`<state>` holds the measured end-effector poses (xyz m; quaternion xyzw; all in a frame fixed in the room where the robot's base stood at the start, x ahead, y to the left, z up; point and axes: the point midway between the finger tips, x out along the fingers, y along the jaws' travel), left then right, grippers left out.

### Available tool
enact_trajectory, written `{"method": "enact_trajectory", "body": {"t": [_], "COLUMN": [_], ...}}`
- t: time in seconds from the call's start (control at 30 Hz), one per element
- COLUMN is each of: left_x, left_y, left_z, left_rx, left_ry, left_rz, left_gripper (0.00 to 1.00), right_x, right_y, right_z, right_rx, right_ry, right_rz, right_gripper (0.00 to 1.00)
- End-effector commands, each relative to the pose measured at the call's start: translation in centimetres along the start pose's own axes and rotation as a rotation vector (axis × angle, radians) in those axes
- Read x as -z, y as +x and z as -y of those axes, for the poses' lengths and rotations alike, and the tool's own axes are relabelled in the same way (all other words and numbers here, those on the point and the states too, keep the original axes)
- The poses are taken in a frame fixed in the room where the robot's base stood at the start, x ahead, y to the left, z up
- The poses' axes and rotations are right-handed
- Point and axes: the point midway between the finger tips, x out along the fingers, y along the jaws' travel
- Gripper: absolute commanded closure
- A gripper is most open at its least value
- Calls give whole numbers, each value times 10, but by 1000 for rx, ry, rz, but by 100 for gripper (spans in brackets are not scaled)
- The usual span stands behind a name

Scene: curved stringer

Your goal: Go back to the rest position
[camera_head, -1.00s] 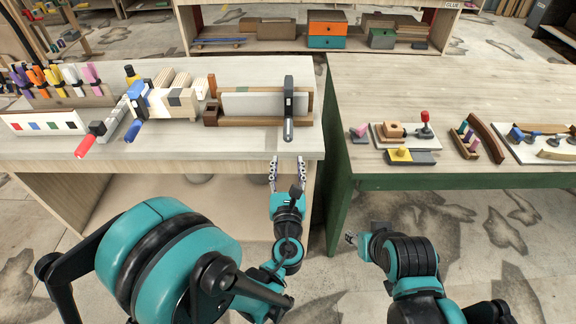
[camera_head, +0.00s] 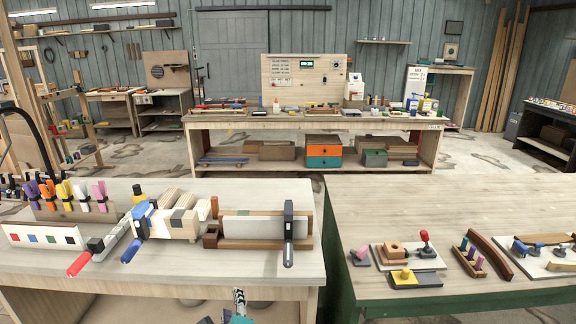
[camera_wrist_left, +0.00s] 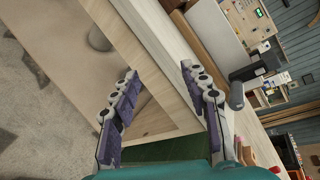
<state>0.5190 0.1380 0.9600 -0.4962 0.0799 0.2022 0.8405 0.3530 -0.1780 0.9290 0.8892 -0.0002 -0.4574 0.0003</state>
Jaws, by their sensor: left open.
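My left gripper (camera_head: 240,300) shows at the bottom edge of the head view, in front of the left workbench (camera_head: 60,268). Only its tip and a bit of teal are in frame. In the left wrist view the left gripper (camera_wrist_left: 160,85) has its two purple-padded fingers spread apart with nothing between them. Beyond them are the bench's front edge and its open space below. My right gripper is not in the head view.
The left bench holds color-marked clamps (camera_head: 72,195), a red-handled clamp (camera_head: 98,247), wooden blocks (camera_head: 172,220) and a framed board with a black clamp (camera_head: 288,236). The green-legged right bench (camera_head: 365,200) holds jigs (camera_head: 410,257). A back bench (camera_head: 320,120) stands across open floor.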

Motion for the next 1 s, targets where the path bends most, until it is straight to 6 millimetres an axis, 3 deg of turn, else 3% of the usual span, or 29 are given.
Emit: {"method": "enact_trajectory", "body": {"t": [0.03,0.2,0.4,0.5,0.67,1.0], "left_x": [-17,-44,-42,-36,-31,-30], "left_y": [-6,-41,-95,-115,-129,-129], "left_z": [-17,-70,-105,-111,-113,-112], "left_rx": [-76,-338,-597,-682,-745,-749], "left_ry": [-178,-844,-1507,-1714,-1862,-1872], "left_rz": [-4,4,66,92,112,113], "left_gripper": [55,55,55,55,55,55], "right_x": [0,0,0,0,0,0], "right_y": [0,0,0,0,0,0], "right_z": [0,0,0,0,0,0], "right_rx": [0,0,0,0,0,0], "right_ry": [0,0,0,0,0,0], "right_rz": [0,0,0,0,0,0], "right_gripper": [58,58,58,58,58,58]}}
